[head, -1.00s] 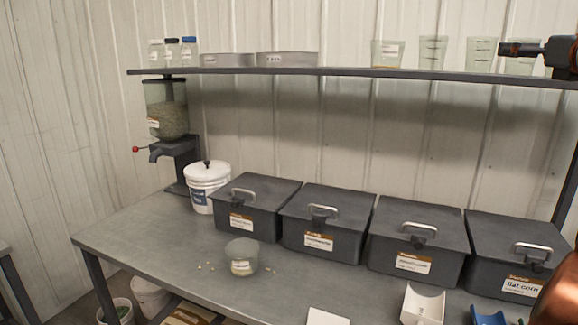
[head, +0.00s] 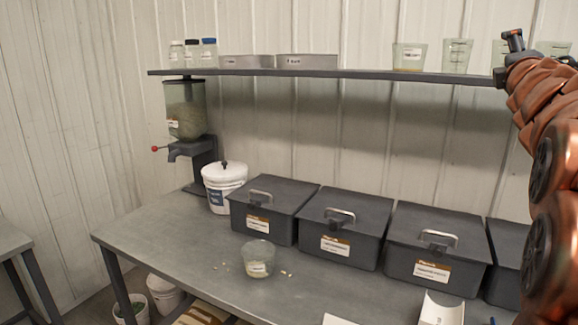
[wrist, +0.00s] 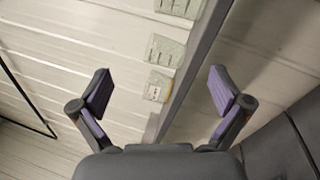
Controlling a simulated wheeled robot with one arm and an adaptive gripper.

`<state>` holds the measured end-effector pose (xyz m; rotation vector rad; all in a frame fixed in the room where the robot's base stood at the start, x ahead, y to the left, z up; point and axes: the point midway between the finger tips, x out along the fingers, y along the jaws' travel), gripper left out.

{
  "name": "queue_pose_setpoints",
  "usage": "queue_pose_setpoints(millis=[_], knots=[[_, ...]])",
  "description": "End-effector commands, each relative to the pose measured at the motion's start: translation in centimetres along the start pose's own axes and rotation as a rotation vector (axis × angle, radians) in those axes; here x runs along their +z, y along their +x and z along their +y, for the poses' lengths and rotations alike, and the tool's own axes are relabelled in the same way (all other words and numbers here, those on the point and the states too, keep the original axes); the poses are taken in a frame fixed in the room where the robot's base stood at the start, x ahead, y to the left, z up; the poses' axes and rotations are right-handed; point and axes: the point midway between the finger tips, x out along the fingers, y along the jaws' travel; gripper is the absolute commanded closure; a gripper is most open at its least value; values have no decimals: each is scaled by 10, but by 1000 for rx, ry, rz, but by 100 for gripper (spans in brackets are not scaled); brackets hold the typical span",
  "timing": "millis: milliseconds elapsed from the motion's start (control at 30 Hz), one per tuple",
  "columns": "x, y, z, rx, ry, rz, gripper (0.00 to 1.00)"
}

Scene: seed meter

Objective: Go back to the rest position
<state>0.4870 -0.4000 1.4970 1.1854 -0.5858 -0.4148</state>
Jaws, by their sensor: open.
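My gripper (wrist: 160,88) is open and empty in the wrist view, its two purple-padded fingers spread wide. Beyond them are the wall, the shelf edge and several clear beakers, none touched by the fingers. In the head view my gripper (head: 513,42) is a small dark shape at the end of my copper-coloured arm, overlapping the right part of the shelf (head: 330,73). The arm rises along the right edge and hides part of the rightmost bin. From the head view alone, the finger opening is hard to see.
A clear cup (head: 258,260) stands on the grey bench (head: 160,235) with several seeds scattered beside it. Dark lidded bins (head: 345,225), a white bucket (head: 223,187) and a seed dispenser (head: 187,125) line the back. The bench's left part is clear.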

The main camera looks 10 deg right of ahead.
Motion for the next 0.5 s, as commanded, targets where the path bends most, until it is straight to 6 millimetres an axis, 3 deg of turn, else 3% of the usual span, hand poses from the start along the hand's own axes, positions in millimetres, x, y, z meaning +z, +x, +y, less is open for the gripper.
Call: queue_pose_setpoints(millis=[167, 267, 500], knots=[[-46, -30, -68, -228, 332, -57, 0], [-76, -59, -114, -381, 491, -95, 0], [-145, -149, -209, -747, 746, -195, 0]])
